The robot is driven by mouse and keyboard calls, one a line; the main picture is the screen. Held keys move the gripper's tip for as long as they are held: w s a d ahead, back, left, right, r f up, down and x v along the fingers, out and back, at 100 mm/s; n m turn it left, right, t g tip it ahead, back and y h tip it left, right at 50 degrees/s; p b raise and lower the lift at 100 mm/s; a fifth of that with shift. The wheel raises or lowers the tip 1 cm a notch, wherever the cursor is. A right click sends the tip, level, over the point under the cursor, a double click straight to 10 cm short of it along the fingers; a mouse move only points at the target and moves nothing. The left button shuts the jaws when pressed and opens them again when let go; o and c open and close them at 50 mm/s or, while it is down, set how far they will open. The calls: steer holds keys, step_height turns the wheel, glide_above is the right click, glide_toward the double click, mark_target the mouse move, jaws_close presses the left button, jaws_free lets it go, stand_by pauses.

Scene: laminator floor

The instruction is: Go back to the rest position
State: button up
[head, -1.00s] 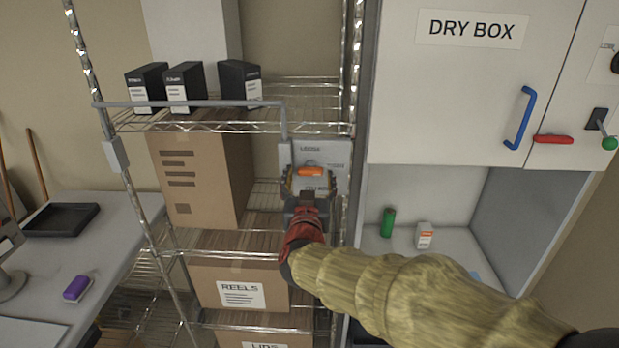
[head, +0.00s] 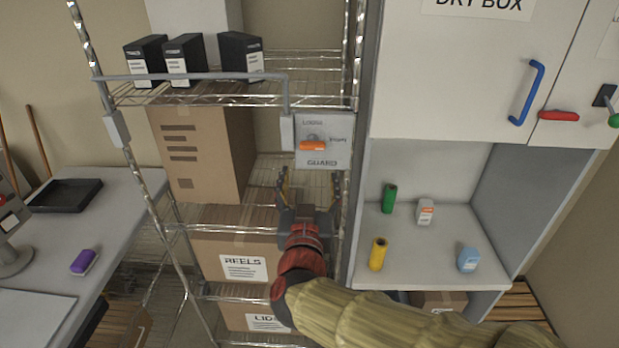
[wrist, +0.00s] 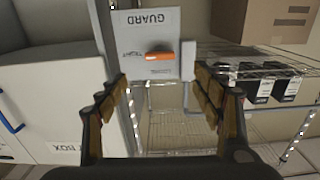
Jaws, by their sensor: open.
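My gripper (head: 309,190) is open and empty in front of the wire shelf, below the guard panel. In the wrist view its two fingers (wrist: 165,95) are spread apart, with only shelf wire visible between them. The grey guard panel (head: 335,152) is on the rack's right side, with an orange handle (head: 313,146) lying level on it. The panel also shows ahead of the fingers in the wrist view (wrist: 140,28), with the orange handle (wrist: 160,56). The gripper touches neither.
A grey bar (head: 195,77) crosses the shelf front before black boxes (head: 184,60). Cartons (head: 205,150) fill the rack's left. The dry box cabinet (head: 450,80) stands right, with a blue handle (head: 527,93); a yellow cylinder (head: 378,254) and other small items stand on its counter (head: 420,240).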

steer(key=s+a+f+n+g+y, duration=0.3)
steer(key=s+a+f+g+y, duration=0.35)
steer(key=a+f, duration=0.45)
steer(key=s+d+f+n+g+b, duration=0.1)
steer(key=s+f+n+g+b, duration=0.15)
steer(key=s+f, duration=0.25)
steer(key=s+d+f+m+g+h+b, duration=0.1)
steer(key=s+d+f+b, duration=0.3)
steer(key=d, duration=0.6)
steer(key=s+d+f+m+g+h+b, duration=0.1)
steer(key=s+d+f+m+h+b, duration=0.1)
steer(key=d, duration=0.8)
steer(key=s+d+f+m+g+h+b, duration=0.1)
steer(key=s+d+f+m+h+b, duration=0.1)
steer(key=s+d+f+b, duration=0.5)
steer(key=d+h+b, duration=0.1)
steer(key=d+b, duration=0.1)
steer(key=d, duration=0.1)
steer(key=shift+s, duration=0.3)
